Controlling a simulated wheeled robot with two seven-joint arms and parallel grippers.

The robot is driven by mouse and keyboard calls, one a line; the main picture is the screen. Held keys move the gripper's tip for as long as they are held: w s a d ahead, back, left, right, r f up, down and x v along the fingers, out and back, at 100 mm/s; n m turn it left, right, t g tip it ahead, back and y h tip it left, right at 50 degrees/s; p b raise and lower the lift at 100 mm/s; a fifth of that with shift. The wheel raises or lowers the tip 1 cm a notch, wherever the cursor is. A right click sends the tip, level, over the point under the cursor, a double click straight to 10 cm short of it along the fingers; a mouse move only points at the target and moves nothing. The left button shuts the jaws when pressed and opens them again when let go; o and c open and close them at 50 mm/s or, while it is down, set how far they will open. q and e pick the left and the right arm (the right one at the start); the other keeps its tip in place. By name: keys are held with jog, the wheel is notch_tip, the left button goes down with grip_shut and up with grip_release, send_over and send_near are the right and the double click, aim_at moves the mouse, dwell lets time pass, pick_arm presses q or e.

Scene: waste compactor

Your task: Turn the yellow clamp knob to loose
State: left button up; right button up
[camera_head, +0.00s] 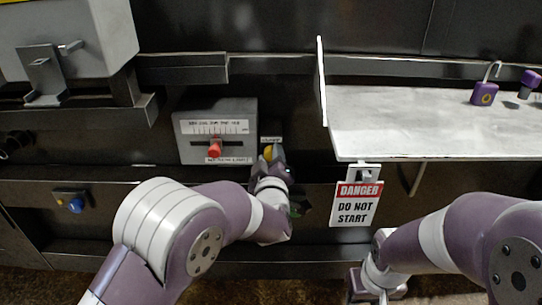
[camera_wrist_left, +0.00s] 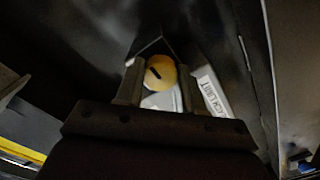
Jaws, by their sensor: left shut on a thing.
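The yellow clamp knob (camera_head: 268,152) is on the dark machine front, just right of the grey gauge box, under a small label. My left gripper (camera_head: 273,157) reaches it from below and partly covers it. In the left wrist view, the round yellow knob (camera_wrist_left: 160,72) with a dark slanted mark sits between the two fingers of my left gripper (camera_wrist_left: 159,82), which is shut on it. My right gripper (camera_head: 374,288) is low at the bottom right, away from the knob; its fingers cannot be made out.
The grey gauge box (camera_head: 187,133) has a red slider (camera_head: 215,146). A "DANGER DO NOT START" tag (camera_head: 355,203) hangs right of my left gripper, below a light shelf (camera_head: 400,125) holding a purple padlock (camera_head: 484,93). A blue button (camera_head: 75,205) is at left.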

pick_arm(q)
jog(key=shift+f, duration=0.1)
jog(key=o, duration=1)
jog(key=shift+o, duration=0.2)
jog(key=s+p, duration=0.1)
jog(key=s, duration=1.1)
jog(key=shift+s+r, duration=0.3)
jog(key=shift+s, duration=0.05)
